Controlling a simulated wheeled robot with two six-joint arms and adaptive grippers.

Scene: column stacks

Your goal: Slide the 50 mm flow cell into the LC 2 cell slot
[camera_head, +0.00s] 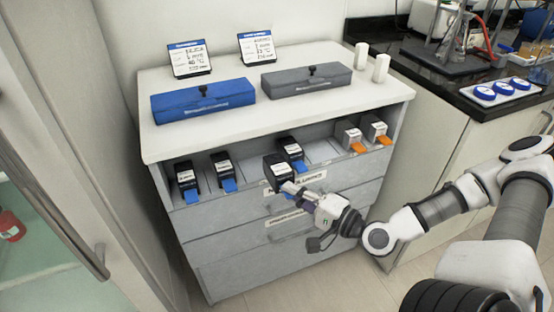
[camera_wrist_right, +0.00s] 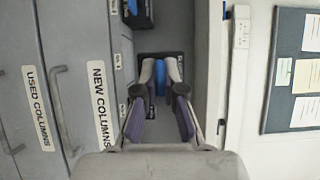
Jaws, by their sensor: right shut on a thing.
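My right gripper (camera_head: 292,188) is at the front of the open shelf and is shut on the blue tab of a black block (camera_head: 277,167). The block looks like one of the cells; its label is too small to read. In the right wrist view, the fingers (camera_wrist_right: 160,76) close around the blue tab (camera_wrist_right: 160,78), with a dark block face beyond it. I cannot tell whether the block is inside a slot or just in front of it. No slot can be identified as LC 2. My left gripper is not in view.
Black blocks with blue tabs stand at left (camera_head: 187,180) (camera_head: 223,167) and close right (camera_head: 291,148). Pale blocks with orange tabs (camera_head: 352,136) stand further right. The cabinet top (camera_head: 250,108) overhangs them, carrying a blue case (camera_head: 203,100) and a grey case (camera_head: 306,80). Drawers lie below.

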